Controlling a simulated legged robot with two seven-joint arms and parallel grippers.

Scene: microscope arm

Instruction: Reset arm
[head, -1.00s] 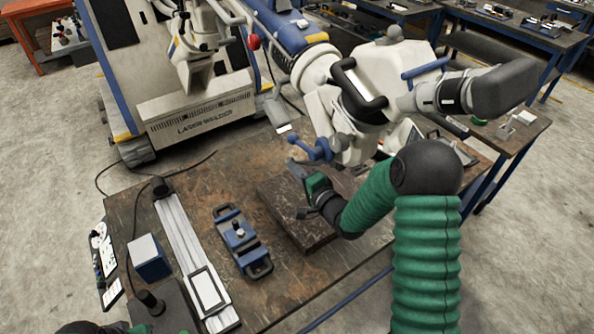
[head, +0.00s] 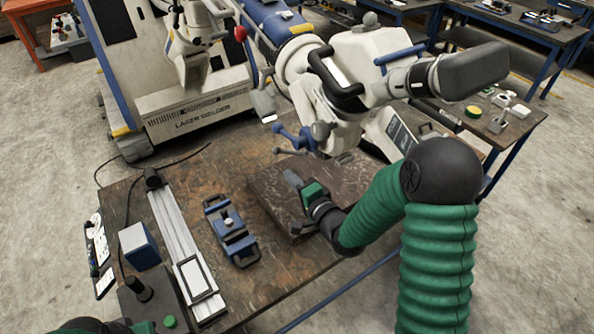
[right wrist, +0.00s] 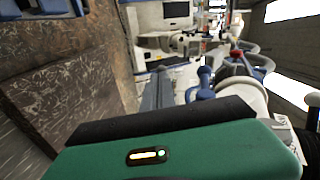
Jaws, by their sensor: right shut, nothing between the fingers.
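The microscope arm (head: 290,35) is white and blue, with a bulky white head carrying a black handle (head: 335,76) and a grey eyepiece part (head: 470,72). It hangs over the back right of the table. A blue knobbed handle (head: 302,138) sticks out from the head's lower left; a blue part shows in the right wrist view (right wrist: 204,82). My right gripper (head: 291,179) is shut and empty. It is over the dark stone slab, below the blue handle and apart from it. Its fingers show in the right wrist view (right wrist: 158,92). My left gripper is not in view.
The dark stone slab (head: 265,190) lies on the brown worktable (head: 270,280). A blue clamp fixture (head: 232,230), a metal rail (head: 175,235) and a blue-white box (head: 139,248) stand left of it. The laser welder cabinet (head: 200,105) stands behind.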

